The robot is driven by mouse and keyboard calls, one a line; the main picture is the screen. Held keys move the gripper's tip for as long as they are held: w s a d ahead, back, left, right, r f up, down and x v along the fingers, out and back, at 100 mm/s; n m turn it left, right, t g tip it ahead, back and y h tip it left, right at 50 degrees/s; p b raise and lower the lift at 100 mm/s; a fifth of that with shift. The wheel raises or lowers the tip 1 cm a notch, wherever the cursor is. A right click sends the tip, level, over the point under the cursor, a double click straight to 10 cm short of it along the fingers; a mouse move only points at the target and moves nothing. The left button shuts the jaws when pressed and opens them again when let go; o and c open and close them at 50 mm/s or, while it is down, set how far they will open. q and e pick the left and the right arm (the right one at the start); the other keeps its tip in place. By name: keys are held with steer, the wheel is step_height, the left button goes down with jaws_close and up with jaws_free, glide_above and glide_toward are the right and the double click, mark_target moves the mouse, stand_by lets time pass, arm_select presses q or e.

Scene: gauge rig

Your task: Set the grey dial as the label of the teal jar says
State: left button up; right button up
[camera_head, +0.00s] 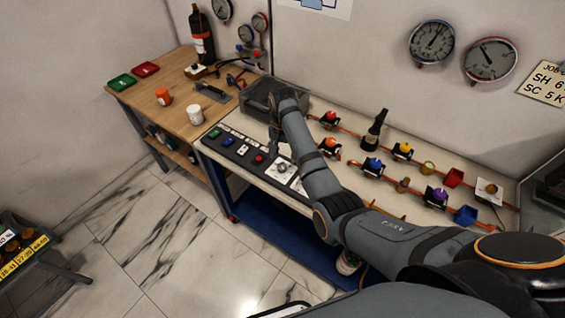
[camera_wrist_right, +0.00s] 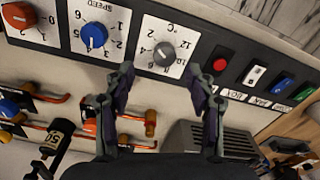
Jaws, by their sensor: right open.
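The grey dial (camera_wrist_right: 164,52) sits on a white plate with a °C scale in the right wrist view. Its exact setting is too small to read surely. In the head view a dial plate (camera_head: 281,168) shows on the front panel, just below my right gripper (camera_head: 277,146). In the wrist view the same gripper (camera_wrist_right: 160,76) is open and empty, its fingers apart on either side below the dial, not gripping it. No jar that I can tell is teal shows, nor its label. My left gripper is not in view.
A blue dial (camera_wrist_right: 94,36) marked SPEED and a red-orange dial (camera_wrist_right: 19,15) sit beside the grey one. A red button (camera_wrist_right: 220,64) and switches lie on its other side. A grey box (camera_head: 262,97), valves and pipes stand behind. An orange jar (camera_head: 163,97) and white jar (camera_head: 194,114) stand on the wooden table.

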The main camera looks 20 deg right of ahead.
mark_target(282, 166)
steer(key=shift+w+a+f, duration=0.1)
steer(key=shift+w+f, duration=0.05)
steer(key=shift+f, duration=0.5)
steer(key=shift+w+f, duration=0.1)
steer(key=shift+f, duration=0.5)
steer(key=shift+w+f, duration=0.2)
steer(key=shift+f, duration=0.3)
steer(key=shift+w+f, duration=0.2)
steer(key=shift+f, duration=0.3)
steer(key=shift+w+f, duration=0.2)
steer(key=shift+f, duration=1)
steer(key=shift+s+f, duration=0.1)
steer(key=shift+f, duration=0.05)
steer(key=shift+s, duration=0.1)
steer(key=shift+c, duration=2.3)
steer(key=c, duration=0.5)
steer(key=shift+c, duration=1)
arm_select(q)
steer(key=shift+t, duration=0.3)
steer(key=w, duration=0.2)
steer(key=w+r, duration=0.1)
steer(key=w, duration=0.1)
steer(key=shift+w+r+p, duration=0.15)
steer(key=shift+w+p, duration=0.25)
